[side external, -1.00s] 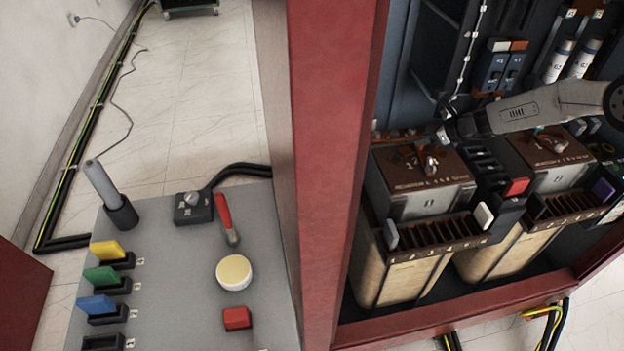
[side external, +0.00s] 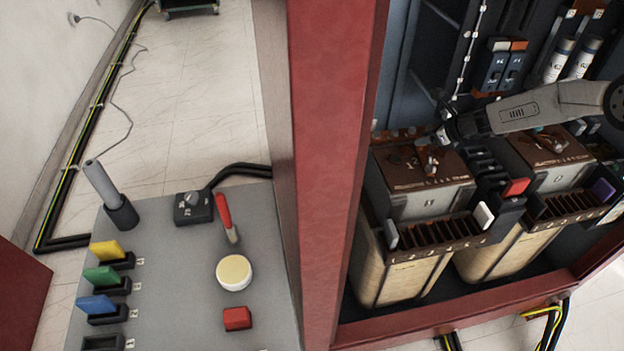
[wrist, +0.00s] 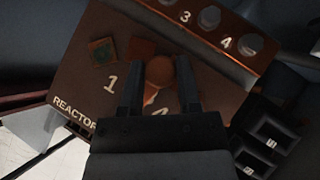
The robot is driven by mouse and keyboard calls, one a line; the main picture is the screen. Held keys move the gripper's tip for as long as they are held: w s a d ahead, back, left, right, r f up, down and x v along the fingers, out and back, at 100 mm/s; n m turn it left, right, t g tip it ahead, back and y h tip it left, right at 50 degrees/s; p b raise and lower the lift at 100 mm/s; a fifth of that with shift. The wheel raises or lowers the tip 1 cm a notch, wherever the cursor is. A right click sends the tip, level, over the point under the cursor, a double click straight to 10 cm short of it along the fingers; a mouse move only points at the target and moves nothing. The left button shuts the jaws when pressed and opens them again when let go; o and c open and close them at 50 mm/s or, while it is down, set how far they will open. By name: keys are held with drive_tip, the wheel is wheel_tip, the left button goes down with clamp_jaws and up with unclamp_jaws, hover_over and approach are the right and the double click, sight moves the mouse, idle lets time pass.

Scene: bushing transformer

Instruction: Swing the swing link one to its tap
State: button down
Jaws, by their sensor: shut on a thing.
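The reactor (side external: 412,181) on the left in the cabinet has a brown top plate with numbered positions and copper parts. In the wrist view its top plate (wrist: 88,75) shows a large 1 and the word REACTOR. My gripper (wrist: 160,78) is over this plate with its two dark fingers on either side of a copper round-headed piece, which looks like swing link one (wrist: 159,70). The gripper is shut on it. Grey studs marked 3 (wrist: 209,17) and 4 (wrist: 250,44) lie on a copper-edged strip beyond. The link's lower part is mostly hidden by my gripper.
A second similar reactor (side external: 548,165) stands to the right, with dark slotted blocks and a red block (side external: 516,187) between. The red cabinet post (side external: 335,170) stands left of the reactors. A grey bench (side external: 180,270) with coloured plugs lies outside it.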

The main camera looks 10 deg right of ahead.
idle(0.4)
drive_tip(key=shift+s+d+r+m+t+h, duration=0.15)
drive_tip(key=shift+d+m+t+h, duration=0.2)
drive_tip(key=shift+d+m+h, duration=0.4)
drive_tip(key=shift+s+d+f+m+t+h, duration=0.15)
drive_tip(key=shift+d+m+t+h, duration=0.25)
drive_tip(key=shift+m, duration=0.55)
drive_tip(key=shift+s+d+r+m+h, duration=0.1)
drive_tip(key=shift+s+d+m+h, duration=0.15)
drive_tip(key=shift+m+h, duration=0.3)
drive_tip(key=shift+c, duration=1.4)
unclamp_jaws()
drive_tip(key=shift+s, duration=0.1)
drive_tip(key=v, duration=0.7)
drive_tip(key=shift+s+d+r, duration=0.2)
drive_tip(key=shift+c, duration=0.3)
